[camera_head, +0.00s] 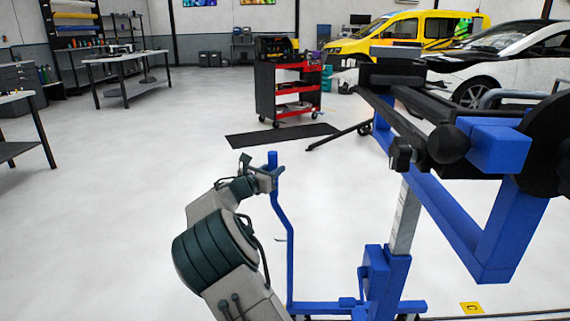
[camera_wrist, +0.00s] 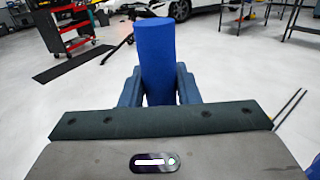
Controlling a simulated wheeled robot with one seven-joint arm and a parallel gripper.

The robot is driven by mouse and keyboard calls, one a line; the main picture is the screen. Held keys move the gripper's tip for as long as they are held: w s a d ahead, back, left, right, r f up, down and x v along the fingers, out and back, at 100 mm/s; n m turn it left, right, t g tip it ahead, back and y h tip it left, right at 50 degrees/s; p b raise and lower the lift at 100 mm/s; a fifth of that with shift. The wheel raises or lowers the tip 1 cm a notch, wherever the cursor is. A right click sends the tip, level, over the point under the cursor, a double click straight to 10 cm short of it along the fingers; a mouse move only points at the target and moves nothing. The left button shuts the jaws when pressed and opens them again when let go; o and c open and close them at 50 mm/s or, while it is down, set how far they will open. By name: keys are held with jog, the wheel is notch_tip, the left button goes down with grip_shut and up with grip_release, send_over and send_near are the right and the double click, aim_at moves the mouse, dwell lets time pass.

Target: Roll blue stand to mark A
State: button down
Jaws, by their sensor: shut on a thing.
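The blue stand (camera_head: 384,280) fills the right of the head view, with a blue frame, a grey upright and black rollers on top. Its thin blue handle post (camera_head: 289,250) rises from the base on the left side. My gripper (camera_head: 268,178) is shut on the upper end of this post. In the wrist view the blue post (camera_wrist: 157,60) stands upright between both fingers (camera_wrist: 158,90). A yellow floor mark (camera_head: 472,308) at the bottom right seems to read C. I see no mark reading A. The stand's lower base is partly cut off.
A red and black tool cart (camera_head: 287,92) stands ahead, beside a black floor mat (camera_head: 282,135). A workbench (camera_head: 125,70) and another table (camera_head: 18,150) are at left. A yellow van (camera_head: 410,30) and a white car (camera_head: 500,65) are behind the stand. The left-centre floor is clear.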

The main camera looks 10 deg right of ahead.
jog(key=shift+w+a+y, duration=0.1)
jog(key=shift+a+y, duration=0.2)
jog(key=shift+a, duration=0.25)
jog(key=c, duration=1.1)
grip_release()
jog(key=shift+a, duration=0.1)
jog(key=shift+c, duration=0.2)
jog(key=shift+a, duration=0.15)
jog(key=shift+d, duration=0.55)
jog(key=p+v, duration=0.3)
jog(key=v, duration=1.1)
jog(key=shift+f, duration=0.2)
jog(key=shift+a, duration=0.15)
